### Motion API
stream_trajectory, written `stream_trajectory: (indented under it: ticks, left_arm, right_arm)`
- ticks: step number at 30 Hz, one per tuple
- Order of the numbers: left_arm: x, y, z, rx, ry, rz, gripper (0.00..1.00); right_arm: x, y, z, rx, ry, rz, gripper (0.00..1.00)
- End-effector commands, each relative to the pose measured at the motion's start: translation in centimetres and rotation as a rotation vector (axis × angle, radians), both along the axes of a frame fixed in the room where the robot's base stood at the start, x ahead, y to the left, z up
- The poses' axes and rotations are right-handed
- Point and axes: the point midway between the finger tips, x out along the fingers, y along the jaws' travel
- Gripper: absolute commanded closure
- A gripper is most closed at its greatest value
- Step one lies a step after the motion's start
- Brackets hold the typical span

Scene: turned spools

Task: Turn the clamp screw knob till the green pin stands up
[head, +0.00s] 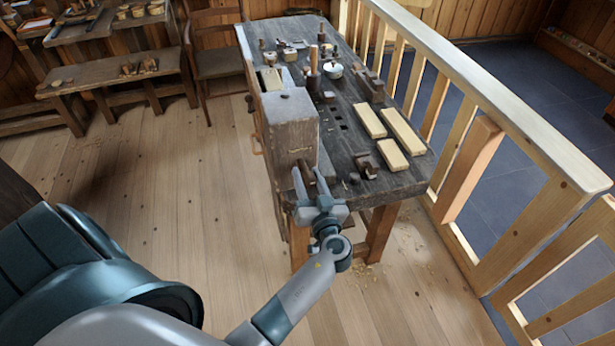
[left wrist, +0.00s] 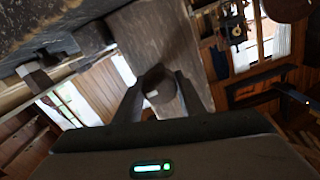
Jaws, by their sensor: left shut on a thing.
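My left gripper (head: 309,180) is at the near end of the workbench, against the front of a grey-brown wooden block (head: 289,122). Its fingers are shut on a dark knob (left wrist: 158,84), which shows between them in the left wrist view. The block (left wrist: 150,35) rises behind the knob there. In the head view the fingers mostly hide the knob. I cannot make out a green pin in either view. My right gripper is not in view.
The workbench (head: 343,118) holds pale wooden boards (head: 402,130), small tools and a white pot (head: 333,71). A wooden railing (head: 480,80) runs along its right side. A chair (head: 217,62) and low bench (head: 115,77) stand at the back left. The floor left of the workbench is clear.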

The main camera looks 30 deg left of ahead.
Motion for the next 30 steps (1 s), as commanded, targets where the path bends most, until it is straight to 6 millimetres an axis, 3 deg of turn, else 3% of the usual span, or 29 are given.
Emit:
stream_trajectory:
  ticks: [14,30]
  left_arm:
    - [0.1,0.0,-0.2,0.099,0.113,0.0,0.86]
    - [0.2,-0.1,-0.2,0.407,0.475,0.0,0.86]
  right_arm:
    - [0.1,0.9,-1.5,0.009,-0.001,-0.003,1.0]
    - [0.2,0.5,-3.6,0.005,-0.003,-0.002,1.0]
